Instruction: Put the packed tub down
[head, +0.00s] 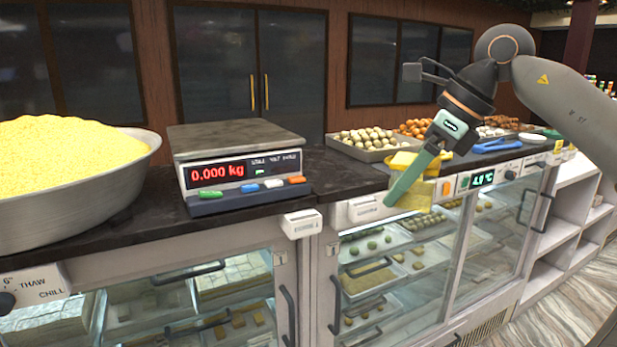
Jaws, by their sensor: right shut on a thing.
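My right gripper (408,178) comes in from the upper right and points down to the left. A long flat teal finger shows at its front. It is shut on a yellow tub (422,194), which shows on both sides of the teal finger and is partly hidden by it. The tub is at the front edge of the dark counter (345,171), in front of its white panel in the picture. I cannot tell whether it touches the counter. My left gripper is not in view.
A scale (238,140) reading 0.000 kg stands on the counter with its plate empty. A large metal bowl (145,165) of yellow grains is at left. Trays of sweets (362,153) and blue tongs (495,146) lie behind the gripper. Glass display cases (395,265) are below.

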